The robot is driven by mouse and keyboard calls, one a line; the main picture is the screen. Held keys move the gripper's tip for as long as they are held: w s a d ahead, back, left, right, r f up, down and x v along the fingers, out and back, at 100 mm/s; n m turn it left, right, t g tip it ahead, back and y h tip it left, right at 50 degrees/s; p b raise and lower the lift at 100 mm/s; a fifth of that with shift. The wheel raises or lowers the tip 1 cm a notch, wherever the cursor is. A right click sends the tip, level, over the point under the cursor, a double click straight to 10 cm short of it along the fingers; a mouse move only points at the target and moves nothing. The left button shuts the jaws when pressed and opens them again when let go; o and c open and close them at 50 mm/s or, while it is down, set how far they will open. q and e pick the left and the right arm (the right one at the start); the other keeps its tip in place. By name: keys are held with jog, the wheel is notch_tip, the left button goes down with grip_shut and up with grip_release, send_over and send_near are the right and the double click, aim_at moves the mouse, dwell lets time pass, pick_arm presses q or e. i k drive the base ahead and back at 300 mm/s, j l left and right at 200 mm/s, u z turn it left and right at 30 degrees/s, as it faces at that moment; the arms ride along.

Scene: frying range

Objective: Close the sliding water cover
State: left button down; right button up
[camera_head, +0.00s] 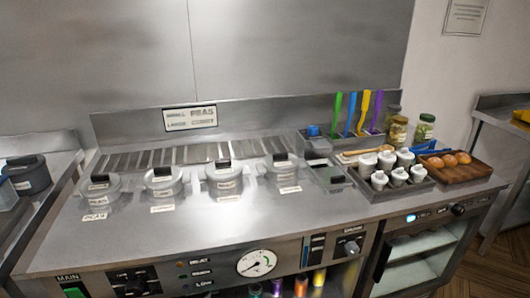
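I cannot tell for sure which part is the sliding water cover. A slatted metal strip (165,157) runs along the back of the counter. Neither of my grippers is in view.
Several lidded pots, one of them a grey pot (225,177), stand in a row. The counter's front strip is clear above the gauge (256,263).

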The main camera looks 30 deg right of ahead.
aim_at(333, 177)
jog(key=z, duration=1.55)
